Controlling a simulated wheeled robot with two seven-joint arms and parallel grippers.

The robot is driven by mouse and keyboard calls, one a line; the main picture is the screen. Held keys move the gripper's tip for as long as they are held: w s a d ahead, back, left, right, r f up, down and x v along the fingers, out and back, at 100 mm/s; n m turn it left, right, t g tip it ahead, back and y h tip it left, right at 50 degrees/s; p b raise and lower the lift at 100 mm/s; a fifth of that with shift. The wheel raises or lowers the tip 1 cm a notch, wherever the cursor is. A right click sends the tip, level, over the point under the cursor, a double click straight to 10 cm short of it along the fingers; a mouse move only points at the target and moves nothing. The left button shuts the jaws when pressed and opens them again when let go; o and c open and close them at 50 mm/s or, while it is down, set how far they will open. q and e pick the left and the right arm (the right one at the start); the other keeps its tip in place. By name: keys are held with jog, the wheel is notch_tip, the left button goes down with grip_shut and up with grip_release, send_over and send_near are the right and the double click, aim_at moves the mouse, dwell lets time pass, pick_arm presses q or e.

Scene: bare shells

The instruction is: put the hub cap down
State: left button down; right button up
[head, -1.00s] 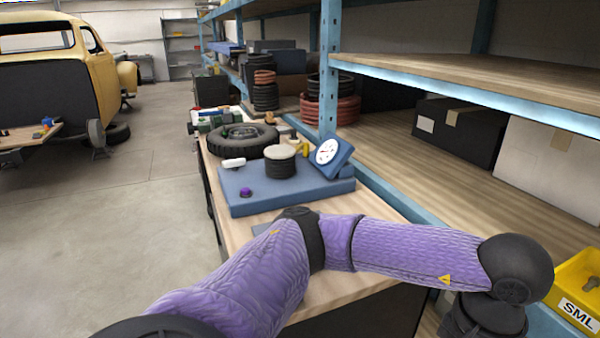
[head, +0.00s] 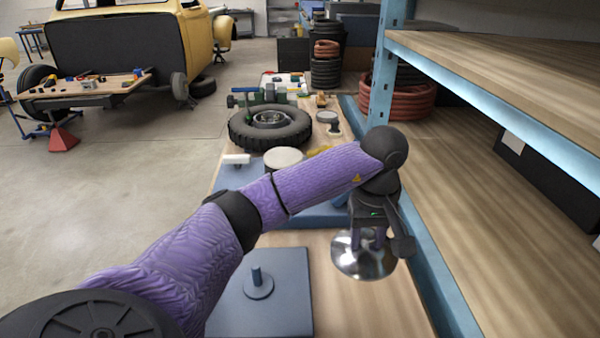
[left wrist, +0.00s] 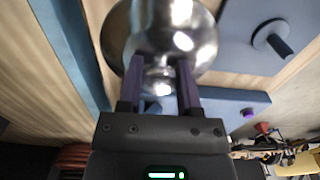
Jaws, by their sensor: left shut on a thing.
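The hub cap (head: 350,262) is a shiny, round metal disc at the right side of the bench. My left gripper (head: 369,243) points down from above and is shut on its middle. In the left wrist view the hub cap (left wrist: 195,45) fills the top middle, with the two purple fingers (left wrist: 160,72) closed at its central knob. I cannot tell whether its rim touches the bench. To its left lies a grey-blue plate (head: 290,315) with a short upright peg on a round foot (head: 258,286); the plate also shows in the left wrist view (left wrist: 240,62). My right gripper is not in view.
A blue slab (head: 313,215) lies behind the plate, partly hidden by my arm. A tyre (head: 270,128) lies beyond it. A blue shelf upright (head: 381,85) and wooden shelves (head: 470,170) border the right. Bare bench top (head: 365,315) lies right of the plate.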

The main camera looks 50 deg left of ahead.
pick_arm(q)
jog(key=f+b, duration=0.1)
jog(key=f, duration=0.9)
jog(key=shift+s, duration=0.2)
jog(key=shift+w, duration=0.1)
jog(key=shift+f, duration=0.1)
